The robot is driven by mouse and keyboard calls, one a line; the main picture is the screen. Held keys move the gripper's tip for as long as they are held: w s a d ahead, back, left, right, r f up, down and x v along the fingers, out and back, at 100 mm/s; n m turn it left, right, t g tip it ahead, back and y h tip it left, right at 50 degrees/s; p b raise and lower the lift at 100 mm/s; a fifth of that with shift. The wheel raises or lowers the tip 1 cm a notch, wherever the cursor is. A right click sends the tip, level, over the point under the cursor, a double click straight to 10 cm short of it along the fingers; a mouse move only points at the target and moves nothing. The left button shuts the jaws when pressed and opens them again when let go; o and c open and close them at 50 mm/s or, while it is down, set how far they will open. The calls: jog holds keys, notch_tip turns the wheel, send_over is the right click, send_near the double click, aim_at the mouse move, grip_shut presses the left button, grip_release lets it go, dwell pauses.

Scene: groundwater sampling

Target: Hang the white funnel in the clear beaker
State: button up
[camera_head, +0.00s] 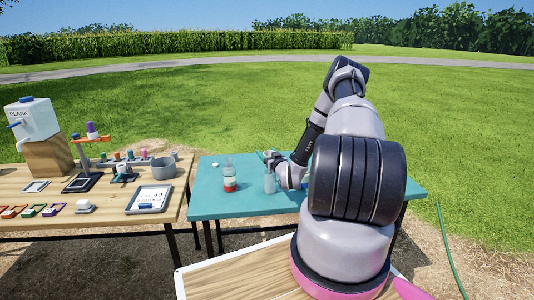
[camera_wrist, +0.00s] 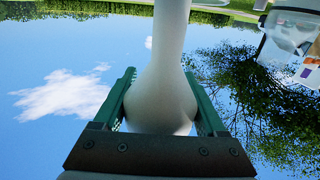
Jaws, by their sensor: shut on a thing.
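In the wrist view, my gripper (camera_wrist: 163,103) has its two green fingers shut on the white funnel (camera_wrist: 160,85). The smooth white body narrows toward the top of that picture, and its far end is cut off. In the head view, my gripper (camera_head: 272,157) is over the teal table, small and partly covered by my arm; I cannot make out the funnel there. A clear vessel (camera_head: 268,183) stands on the teal table just below my gripper. I cannot tell whether it is the clear beaker.
A clear bottle with a red label (camera_head: 229,184) stands left of that vessel on the teal table (camera_head: 210,202). My arm hides the teal table's right part.

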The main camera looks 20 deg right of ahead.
notch_tip(320, 180, down, 6)
dwell(2.8)
jog(key=o, duration=1.3)
jog(key=shift+f, duration=0.1)
jog(key=shift+c, duration=0.2)
jog(key=s, duration=1)
jog(key=shift+s, duration=0.4)
